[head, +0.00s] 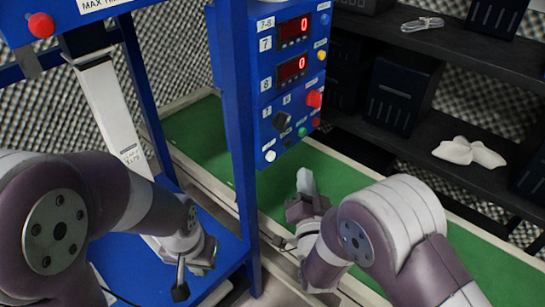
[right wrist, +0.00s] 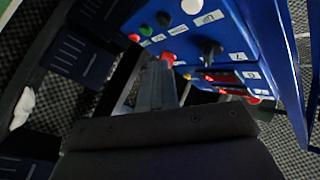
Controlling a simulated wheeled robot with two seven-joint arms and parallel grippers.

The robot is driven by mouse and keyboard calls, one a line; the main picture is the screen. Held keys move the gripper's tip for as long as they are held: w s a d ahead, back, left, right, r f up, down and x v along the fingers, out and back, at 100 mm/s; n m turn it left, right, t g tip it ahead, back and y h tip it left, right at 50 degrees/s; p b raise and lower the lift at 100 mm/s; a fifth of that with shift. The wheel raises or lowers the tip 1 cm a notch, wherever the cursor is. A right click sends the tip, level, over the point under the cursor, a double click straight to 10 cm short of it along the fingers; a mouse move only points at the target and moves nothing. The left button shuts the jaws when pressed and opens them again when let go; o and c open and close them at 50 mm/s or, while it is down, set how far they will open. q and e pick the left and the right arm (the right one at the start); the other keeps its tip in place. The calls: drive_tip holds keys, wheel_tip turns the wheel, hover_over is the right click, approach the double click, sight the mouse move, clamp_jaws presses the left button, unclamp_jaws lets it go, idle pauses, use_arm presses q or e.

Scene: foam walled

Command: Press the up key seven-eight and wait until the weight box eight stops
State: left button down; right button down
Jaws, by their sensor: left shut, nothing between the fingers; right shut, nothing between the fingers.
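The blue control panel (head: 290,80) labelled 7-8 stands right of centre in the head view. Its two red displays, seven (head: 293,29) and eight (head: 291,68), both read 0. My right gripper (head: 306,183) is shut and empty, below the panel. My left gripper (head: 181,285) is shut, low left. I cannot identify weight box eight.
A blue frame post (head: 236,130) stands between my arms. A green belt-like strip (head: 345,190) runs behind my right gripper. Dark shelves (head: 470,45) on the right hold black boxes (head: 405,92) and a white lumpy item (head: 468,152). A red knob (head: 41,25) is at top left.

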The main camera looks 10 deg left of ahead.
sight(271, 156)
drive_tip(key=w+a+b, duration=0.1)
drive_tip(key=w+a, duration=0.2)
drive_tip(key=a, duration=0.2)
drive_tip(key=shift+w, duration=0.3)
drive_tip(key=shift+w+a, duration=0.1)
idle(1.8)
drive_tip(key=shift+w+a, duration=0.15)
drive_tip(key=shift+a, duration=0.05)
